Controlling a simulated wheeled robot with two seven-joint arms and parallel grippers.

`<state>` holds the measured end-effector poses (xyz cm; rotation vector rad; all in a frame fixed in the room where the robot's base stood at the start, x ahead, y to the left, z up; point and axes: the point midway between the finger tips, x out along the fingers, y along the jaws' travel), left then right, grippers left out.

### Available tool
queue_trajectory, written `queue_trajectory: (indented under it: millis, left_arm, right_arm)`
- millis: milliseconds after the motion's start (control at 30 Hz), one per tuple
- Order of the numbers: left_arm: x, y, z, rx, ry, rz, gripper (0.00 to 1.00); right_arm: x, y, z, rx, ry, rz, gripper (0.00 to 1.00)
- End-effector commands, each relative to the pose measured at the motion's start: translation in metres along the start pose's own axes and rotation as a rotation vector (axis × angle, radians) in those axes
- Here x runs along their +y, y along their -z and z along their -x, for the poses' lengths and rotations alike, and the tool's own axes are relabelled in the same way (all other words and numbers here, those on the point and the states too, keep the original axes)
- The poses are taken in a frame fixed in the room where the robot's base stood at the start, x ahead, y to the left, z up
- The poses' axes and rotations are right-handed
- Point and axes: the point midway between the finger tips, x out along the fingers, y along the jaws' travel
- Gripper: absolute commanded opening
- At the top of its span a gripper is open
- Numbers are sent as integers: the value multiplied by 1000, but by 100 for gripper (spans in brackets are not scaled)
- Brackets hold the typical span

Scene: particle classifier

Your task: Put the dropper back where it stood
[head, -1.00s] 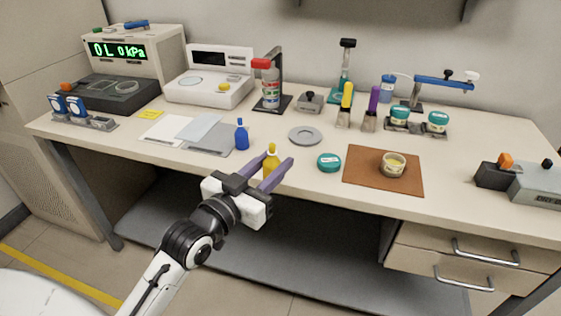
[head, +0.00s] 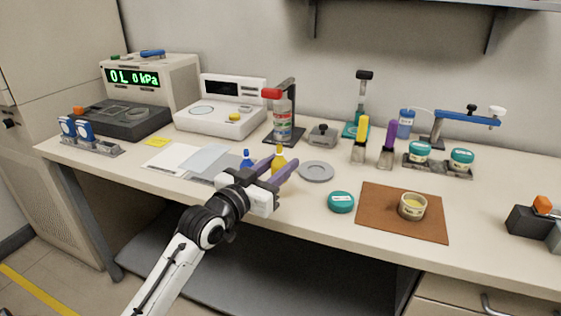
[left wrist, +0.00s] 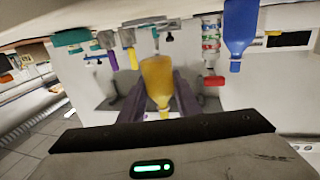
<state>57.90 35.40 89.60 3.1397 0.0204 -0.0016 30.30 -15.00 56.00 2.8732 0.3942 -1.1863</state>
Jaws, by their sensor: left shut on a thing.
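A yellow dropper bottle (head: 279,162) is held between the purple fingers of my left gripper (head: 279,170), which is shut on it. It is upright in the head view, over the front part of the bench; its base is hidden behind the gripper. The yellow bottle also shows between the fingers in the left wrist view (left wrist: 157,78), where the picture is upside down. A blue dropper bottle (head: 247,160) stands just left of it, partly hidden by my gripper, and shows in the left wrist view (left wrist: 240,30). My right gripper is not in view.
A grey ring dish (head: 316,172) lies just right of the held bottle. White and grey sheets (head: 175,157) lie to the left. A teal lid (head: 341,202) and a brown mat (head: 375,222) with an open jar (head: 412,206) are further right.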

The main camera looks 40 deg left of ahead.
Motion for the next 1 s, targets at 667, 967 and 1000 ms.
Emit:
queue_trajectory:
  millis: [667,967,1000]
  left_arm:
    - [0,-52,0,2,0,-1,8]
    - [0,-55,0,1,0,-1,37]
    - [0,-55,0,1,0,-1,43]
  right_arm:
    - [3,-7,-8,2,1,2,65]
    - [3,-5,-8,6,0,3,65]
    - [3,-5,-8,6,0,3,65]
